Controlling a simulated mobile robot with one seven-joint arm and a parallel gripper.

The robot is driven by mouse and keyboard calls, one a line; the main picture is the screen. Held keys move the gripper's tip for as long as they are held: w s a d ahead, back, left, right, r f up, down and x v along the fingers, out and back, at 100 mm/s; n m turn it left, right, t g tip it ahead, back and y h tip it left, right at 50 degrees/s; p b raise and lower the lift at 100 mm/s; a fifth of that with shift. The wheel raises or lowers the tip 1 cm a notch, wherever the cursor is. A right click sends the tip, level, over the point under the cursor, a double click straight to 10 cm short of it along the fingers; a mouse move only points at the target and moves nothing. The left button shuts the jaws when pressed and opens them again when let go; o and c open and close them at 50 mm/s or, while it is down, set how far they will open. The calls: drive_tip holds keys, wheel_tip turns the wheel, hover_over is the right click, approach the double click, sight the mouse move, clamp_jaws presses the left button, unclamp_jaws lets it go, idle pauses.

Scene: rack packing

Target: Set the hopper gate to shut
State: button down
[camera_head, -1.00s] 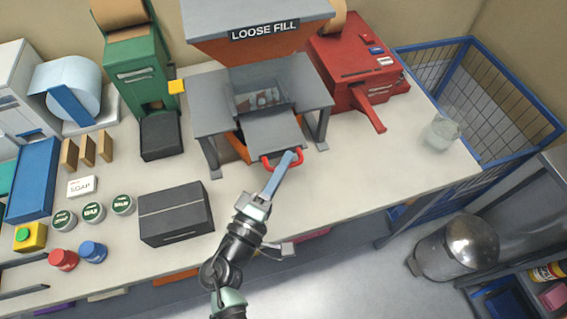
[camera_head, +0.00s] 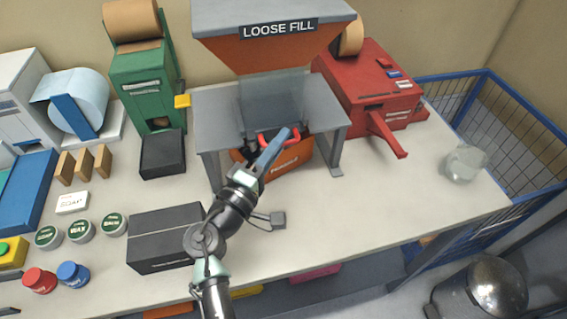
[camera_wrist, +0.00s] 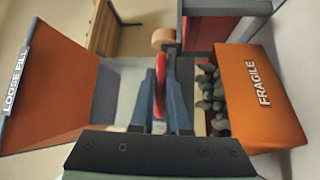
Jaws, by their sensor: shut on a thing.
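The loose-fill hopper (camera_head: 275,50) stands over a grey stand at the back of the bench. Its gate's red handle (camera_head: 265,139) is close in at the front of the stand, and no grey gate plate sticks out. My gripper (camera_head: 282,145) is shut on this handle; its blue fingers cover part of it. In the wrist view the red handle (camera_wrist: 160,85) sits between the two fingers (camera_wrist: 164,100). An orange box marked FRAGILE (camera_head: 290,161) is under the hopper; the wrist view shows dark lumps in the box (camera_wrist: 262,100).
A red machine (camera_head: 365,85) with a protruding lever stands right of the hopper, and a green dispenser (camera_head: 143,75) stands left. A black box (camera_head: 165,235) is near my arm. A clear jar (camera_head: 465,163) stands by the blue wire cage (camera_head: 500,120). The right front of the bench is clear.

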drive_tip(key=shift+w+a, duration=0.1)
drive_tip(key=c, duration=1.2)
unclamp_jaws()
drive_tip(key=shift+s+a+f, duration=0.2)
drive_tip(key=shift+s+a, duration=0.1)
drive_tip(key=shift+s, duration=0.15)
drive_tip(key=v, duration=0.4)
drive_tip(key=b+v, duration=0.1)
drive_tip(key=v, duration=0.3)
drive_tip(key=b+v, duration=0.1)
drive_tip(key=v, duration=0.2)
drive_tip(key=shift+s+r, duration=0.2)
drive_tip(key=shift+s, duration=0.3)
